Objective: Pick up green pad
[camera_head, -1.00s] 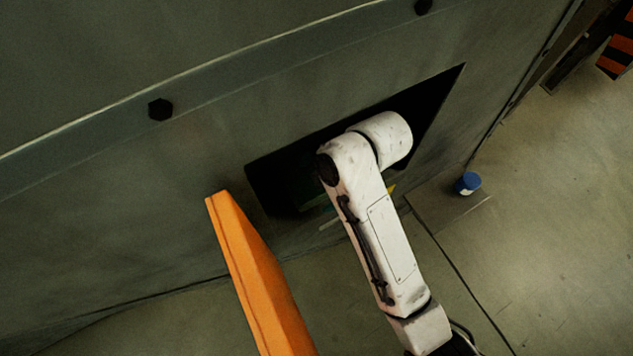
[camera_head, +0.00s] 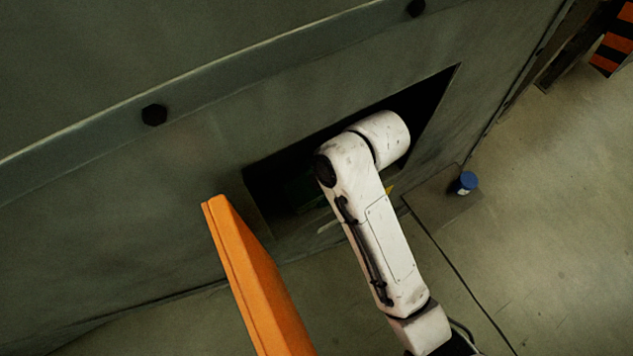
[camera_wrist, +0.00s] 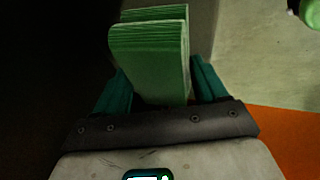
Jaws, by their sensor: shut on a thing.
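The green pad (camera_wrist: 158,68) shows in the wrist view as a block with a ribbed upper edge. It sits between the two teal fingers of my gripper (camera_wrist: 160,85), which is shut on it. In the head view my white arm reaches into a dark rectangular opening in the grey machine wall. The gripper and the pad are hard to make out there, hidden by the arm and the shadow.
The dark opening (camera_head: 428,105) has edges close around my arm. An orange beam (camera_head: 250,275) stands left of the arm. A blue-topped container (camera_head: 466,183) sits on a low plate (camera_head: 432,200) at right. Open floor (camera_head: 560,230) lies at right.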

